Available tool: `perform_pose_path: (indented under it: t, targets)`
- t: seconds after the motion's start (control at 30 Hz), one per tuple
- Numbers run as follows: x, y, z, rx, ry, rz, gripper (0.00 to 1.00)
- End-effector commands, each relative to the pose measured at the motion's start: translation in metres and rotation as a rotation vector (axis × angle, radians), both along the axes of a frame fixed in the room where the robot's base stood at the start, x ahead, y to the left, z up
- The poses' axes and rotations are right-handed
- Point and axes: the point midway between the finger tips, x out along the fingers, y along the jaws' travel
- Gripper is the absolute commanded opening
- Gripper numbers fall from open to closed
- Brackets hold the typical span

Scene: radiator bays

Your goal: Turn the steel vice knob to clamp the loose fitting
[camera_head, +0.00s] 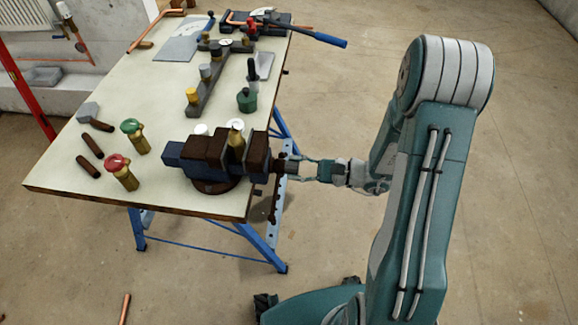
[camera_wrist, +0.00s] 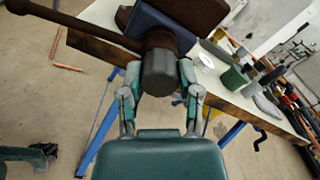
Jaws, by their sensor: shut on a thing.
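The vice (camera_head: 205,155), blue and rusty brown, sits at the near right corner of the workbench. A brass fitting (camera_head: 236,140) with a pale top stands upright at its jaws; whether the jaws touch it I cannot tell. The steel knob (camera_wrist: 158,70) is a grey, faceted cylinder at the end of the vice's screw. A brown bar (camera_wrist: 85,22) runs crosswise behind it. My gripper (camera_head: 303,168) reaches in from the right and is shut on the knob. In the wrist view its two fingers (camera_wrist: 160,88) press on both sides of the knob. The fitting is not clearly visible there.
The workbench (camera_head: 75,180) also holds a red-topped valve (camera_head: 121,172), a green-topped valve (camera_head: 134,137), a dark green bottle (camera_head: 247,99) and a rail of fittings (camera_head: 207,88). Blue trestle legs (camera_head: 262,245) stand below.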

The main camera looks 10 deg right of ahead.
Motion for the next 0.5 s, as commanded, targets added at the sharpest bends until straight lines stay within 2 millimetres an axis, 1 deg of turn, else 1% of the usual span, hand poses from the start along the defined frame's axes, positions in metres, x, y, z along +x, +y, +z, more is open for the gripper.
perform_pose_path:
  t: [0.5]
  targets:
    - [-0.0011, -0.001, -0.0002, 0.185, 0.566, 0.0, 0.0]
